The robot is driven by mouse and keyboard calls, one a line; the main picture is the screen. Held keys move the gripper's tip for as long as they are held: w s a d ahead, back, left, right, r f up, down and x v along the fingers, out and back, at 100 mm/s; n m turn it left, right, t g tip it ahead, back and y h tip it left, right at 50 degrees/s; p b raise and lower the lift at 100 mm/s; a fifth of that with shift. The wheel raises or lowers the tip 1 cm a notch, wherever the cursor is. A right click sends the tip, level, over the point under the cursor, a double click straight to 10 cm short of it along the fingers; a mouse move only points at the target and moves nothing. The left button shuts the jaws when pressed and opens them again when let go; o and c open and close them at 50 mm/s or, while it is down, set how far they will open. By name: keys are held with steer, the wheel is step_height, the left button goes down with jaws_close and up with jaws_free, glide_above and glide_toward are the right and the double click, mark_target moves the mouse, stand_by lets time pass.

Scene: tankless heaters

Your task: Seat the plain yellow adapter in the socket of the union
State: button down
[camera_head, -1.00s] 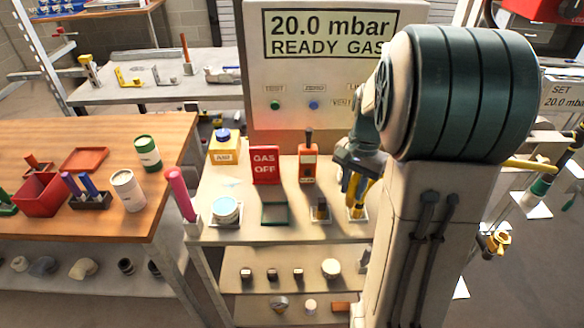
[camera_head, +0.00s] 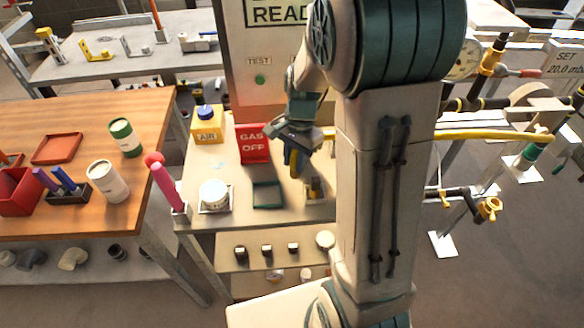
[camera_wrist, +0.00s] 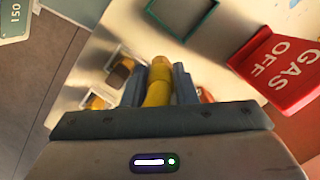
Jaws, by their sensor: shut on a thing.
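My gripper (camera_head: 292,165) hangs over the narrow bench, in front of the red gas sign. In the wrist view its fingers (camera_wrist: 160,88) are shut on the yellow adapter (camera_wrist: 157,86), which sits upright between them and looks plain. In the head view the adapter (camera_head: 295,164) shows only as a small yellow piece below the fingers; its lower end is unclear. A brass-yellow fitting (camera_head: 490,208) on the pipework at right may be the union. Its socket cannot be made out.
A red GAS OFF sign (camera_head: 253,143), a green tray (camera_head: 266,195) and a small holder (camera_head: 314,188) stand near the gripper. A pink-handled tool (camera_head: 165,185) rises at the bench's left edge. A yellow pipe (camera_head: 470,134) runs right. Floor at lower right is clear.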

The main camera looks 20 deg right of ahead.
mark_target(292, 171)
steer(key=shift+w+a+f, duration=0.1)
steer(key=shift+a+f, duration=0.15)
steer(key=shift+f, duration=1.95)
steer(key=shift+f, duration=0.15)
steer(key=c, duration=1.2)
jaws_free()
steer(key=shift+o, duration=0.2)
